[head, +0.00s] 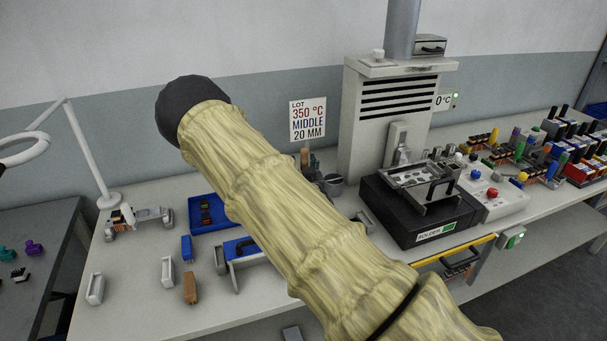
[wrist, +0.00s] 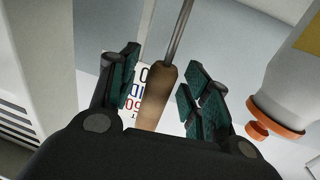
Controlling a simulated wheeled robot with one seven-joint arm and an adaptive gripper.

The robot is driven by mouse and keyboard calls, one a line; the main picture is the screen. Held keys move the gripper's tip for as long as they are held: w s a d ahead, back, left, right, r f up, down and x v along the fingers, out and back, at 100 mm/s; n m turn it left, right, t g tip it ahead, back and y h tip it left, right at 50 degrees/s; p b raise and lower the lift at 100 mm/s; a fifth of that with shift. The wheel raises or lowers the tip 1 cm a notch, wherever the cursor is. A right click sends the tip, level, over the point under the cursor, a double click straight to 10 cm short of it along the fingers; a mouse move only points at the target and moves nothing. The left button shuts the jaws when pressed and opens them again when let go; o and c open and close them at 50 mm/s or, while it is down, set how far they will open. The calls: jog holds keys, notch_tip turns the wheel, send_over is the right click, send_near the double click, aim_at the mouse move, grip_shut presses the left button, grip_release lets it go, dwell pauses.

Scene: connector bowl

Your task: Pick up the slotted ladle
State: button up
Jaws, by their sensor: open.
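In the wrist view a brown wooden handle (wrist: 156,98) with a thin metal shaft (wrist: 179,35) runs between the two fingers of my gripper (wrist: 163,68). The fingers have green pads and are open, with visible gaps on both sides of the handle. This looks like the slotted ladle, but its slotted end is out of view, so I cannot be sure. In the head view a small brown handle end (head: 305,156) stands upright below the wall sign. My arm hides much of that area, and my gripper is not visible there.
In the wrist view a white bottle with an orange ring (wrist: 278,108) is close to the right finger. In the head view, the white vented housing (head: 362,110) and black solder unit (head: 385,215) stand to the right. A blue tray (head: 203,226) and several small parts lie left.

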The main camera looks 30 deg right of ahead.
jog(key=shift+s+r, duration=0.2)
jog(key=shift+c, duration=0.5)
grip_shut()
